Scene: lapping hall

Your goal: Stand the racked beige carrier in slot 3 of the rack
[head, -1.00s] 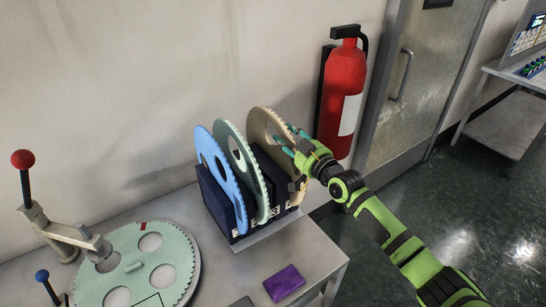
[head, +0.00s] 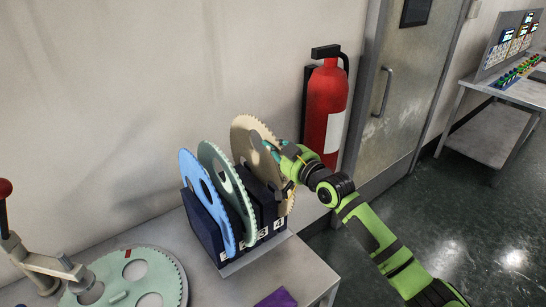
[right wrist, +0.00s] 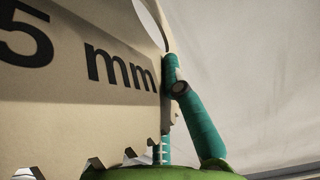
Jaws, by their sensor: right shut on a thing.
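The beige carrier (head: 243,133) stands upright in the rack (head: 207,225), at the right end by the label 4. My right gripper (head: 266,152) is shut on the upper right part of its toothed rim. In the right wrist view the carrier (right wrist: 75,105) fills the left side, with "5 mm" printed on it, and a teal finger (right wrist: 190,105) lies at its edge. The label 3 (head: 263,233) shows left of the 4; the slot behind it is largely hidden by the carriers. My left gripper is not in view.
A green carrier (head: 210,158) and a blue carrier (head: 192,170) stand in the rack to the left. A purple block (head: 277,298) lies on the table in front. A fire extinguisher (head: 325,105) hangs on the wall behind my gripper.

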